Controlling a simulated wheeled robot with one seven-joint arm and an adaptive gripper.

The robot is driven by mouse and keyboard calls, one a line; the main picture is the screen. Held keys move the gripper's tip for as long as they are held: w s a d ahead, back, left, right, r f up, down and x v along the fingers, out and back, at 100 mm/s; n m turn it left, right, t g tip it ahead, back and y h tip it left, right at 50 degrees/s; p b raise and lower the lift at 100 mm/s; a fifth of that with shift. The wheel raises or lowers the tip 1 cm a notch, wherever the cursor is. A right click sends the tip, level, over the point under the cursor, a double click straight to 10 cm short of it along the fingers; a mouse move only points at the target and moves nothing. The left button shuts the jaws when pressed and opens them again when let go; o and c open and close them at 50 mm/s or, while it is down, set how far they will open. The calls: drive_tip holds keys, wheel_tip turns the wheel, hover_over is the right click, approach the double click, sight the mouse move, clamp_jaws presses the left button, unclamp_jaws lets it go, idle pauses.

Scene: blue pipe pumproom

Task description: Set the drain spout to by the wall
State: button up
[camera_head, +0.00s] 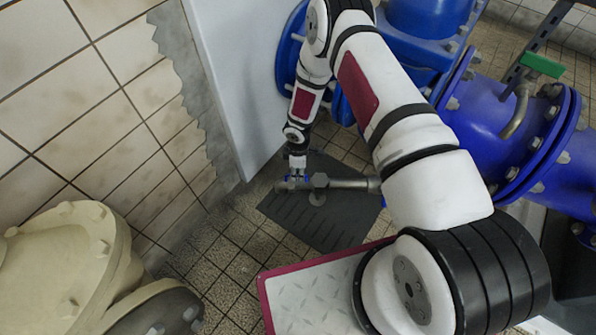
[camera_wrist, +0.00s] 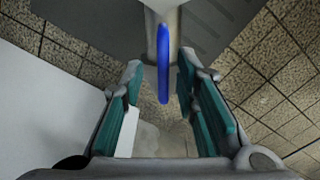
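The drain spout (camera_head: 345,184) is a grey metal pipe that runs left from the blue pipework, low over the floor, with a thicker fitting part-way along. My gripper (camera_head: 294,182) is over its left end, near small blue parts there. In the wrist view, my gripper (camera_wrist: 160,66) is open, its teal-padded fingers on either side of a narrow blue piece (camera_wrist: 163,75). A gap shows between this piece and each pad. A grey pipe part lies behind the blue piece. I cannot tell whether the blue piece is a handle or a ring.
A dark slotted floor plate (camera_head: 334,229) lies under the spout. A pale panel (camera_head: 232,80) and a tiled wall (camera_head: 95,100) stand on the left. A cream flanged pipe (camera_head: 65,265) is at lower left. Large blue flanged pipes (camera_head: 490,125) fill the right. Tiled floor lies between.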

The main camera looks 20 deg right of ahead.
drive_tip(key=shift+s, duration=0.1)
wheel_tip(320, 180, up, 12)
idle(0.6)
idle(0.4)
